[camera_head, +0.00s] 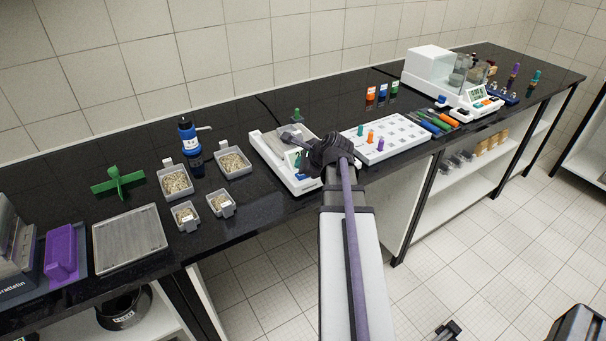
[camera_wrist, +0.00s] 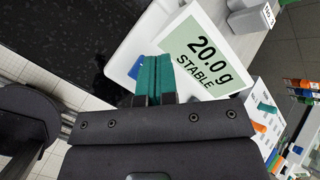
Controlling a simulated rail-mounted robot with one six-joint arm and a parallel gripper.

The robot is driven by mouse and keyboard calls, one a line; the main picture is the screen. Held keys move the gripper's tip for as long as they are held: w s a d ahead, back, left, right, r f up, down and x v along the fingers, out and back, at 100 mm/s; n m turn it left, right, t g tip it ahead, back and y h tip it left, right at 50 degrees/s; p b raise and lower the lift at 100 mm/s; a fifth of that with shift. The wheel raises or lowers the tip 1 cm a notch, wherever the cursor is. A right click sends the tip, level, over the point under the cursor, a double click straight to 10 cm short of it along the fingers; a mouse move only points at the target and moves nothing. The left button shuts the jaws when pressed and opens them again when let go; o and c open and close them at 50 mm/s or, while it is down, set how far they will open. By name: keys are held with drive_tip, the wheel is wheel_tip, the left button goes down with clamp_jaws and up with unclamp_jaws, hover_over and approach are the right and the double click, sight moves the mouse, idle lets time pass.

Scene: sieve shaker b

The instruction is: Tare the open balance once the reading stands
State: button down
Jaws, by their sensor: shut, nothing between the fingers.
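The open balance (camera_head: 264,151) is a white, low unit on the black bench, partly hidden by my arm in the head view. Its display (camera_wrist: 203,50) reads 20.0 g with STABLE below it in the wrist view. A blue key (camera_wrist: 135,68) shows on the white front panel beside the display. My gripper (camera_wrist: 154,72) is shut and empty, its teal fingertips over the front panel right next to the blue key. I cannot tell whether they touch the panel.
Grey tubs of pale grains (camera_head: 175,183) stand left of the balance, with a blue bottle (camera_head: 190,140) behind. A white rack (camera_head: 385,139) with coloured pieces is close on the right. An enclosed balance (camera_head: 430,66) stands farther right. The bench front edge is near my arm.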

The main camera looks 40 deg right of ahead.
drive_tip(key=shift+f, duration=0.1)
drive_tip(key=shift+f+b, duration=0.3)
drive_tip(key=shift+b, duration=0.1)
drive_tip(key=shift+f+b, duration=0.5)
idle(0.4)
drive_tip(key=shift+r+p, duration=0.95)
wheel_tip(320, 180, up, 5)
drive_tip(key=p, duration=0.5)
idle(0.6)
